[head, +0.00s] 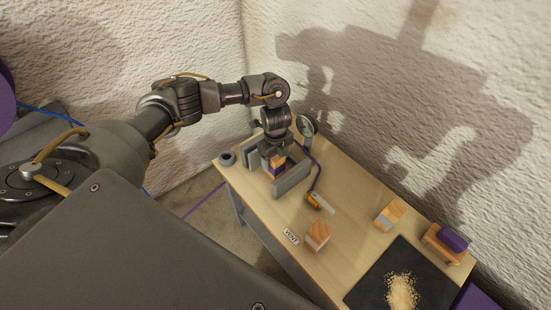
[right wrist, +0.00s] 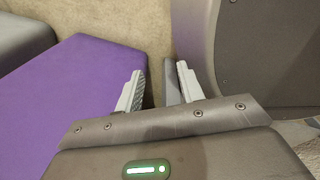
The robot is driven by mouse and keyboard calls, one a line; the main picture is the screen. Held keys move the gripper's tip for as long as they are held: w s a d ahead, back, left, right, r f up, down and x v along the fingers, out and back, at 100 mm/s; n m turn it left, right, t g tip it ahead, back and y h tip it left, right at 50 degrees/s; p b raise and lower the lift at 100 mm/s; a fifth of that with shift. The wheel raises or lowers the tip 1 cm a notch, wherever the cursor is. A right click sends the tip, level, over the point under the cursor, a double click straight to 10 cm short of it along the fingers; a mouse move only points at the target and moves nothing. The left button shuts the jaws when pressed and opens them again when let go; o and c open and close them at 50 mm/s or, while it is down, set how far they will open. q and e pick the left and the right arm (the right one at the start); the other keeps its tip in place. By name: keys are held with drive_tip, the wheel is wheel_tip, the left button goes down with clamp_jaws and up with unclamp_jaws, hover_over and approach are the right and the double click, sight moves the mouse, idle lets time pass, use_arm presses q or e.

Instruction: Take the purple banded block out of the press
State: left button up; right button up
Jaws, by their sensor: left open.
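The purple banded block (head: 278,170), wooden with a purple band, stands in the grey press (head: 293,180) at the far left end of the table in the head view. My left gripper (head: 276,150) points down right over the block, close to its top. It is open, and its fingers are partly hidden by the wrist and the press, so I cannot tell whether they touch the block. My right gripper (right wrist: 160,76) shows in the right wrist view, its fingers apart with no block between them.
On the wooden table (head: 345,215) lie an orange-handled tool (head: 314,201), a round dial (head: 307,125), a dark ring (head: 227,157) and a label (head: 291,237). A wall rises behind.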

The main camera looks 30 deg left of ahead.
use_arm(q)
wheel_tip(320, 180, up, 9)
drive_tip(key=shift+p, duration=1.1)
drive_tip(key=shift+r, duration=0.6)
use_arm(e)
drive_tip(key=shift+s+a+r, duration=0.1)
drive_tip(key=shift+a+r, duration=0.3)
drive_tip(key=shift+r, duration=0.2)
drive_tip(key=shift+s+a+r, duration=0.1)
drive_tip(key=shift+a+r, duration=0.25)
drive_tip(key=shift+r, duration=0.25)
